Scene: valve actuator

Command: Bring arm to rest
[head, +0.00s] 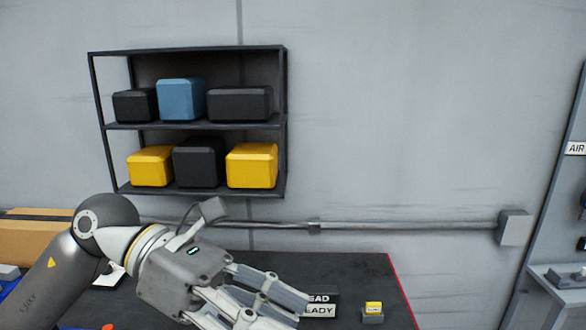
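My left arm comes in from the lower left, and its grey gripper (275,308) reaches to the right over the dark bench top (350,270). The fingers point to the lower right, overlap in this view and run close to the bottom edge of the picture. I cannot tell how far apart the fingertips are, and no held object can be made out. My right gripper is not in view.
A wall shelf (197,125) holds black, blue and yellow bins. A cardboard box (35,240) is at left. A grey panel (560,200) stands at right.

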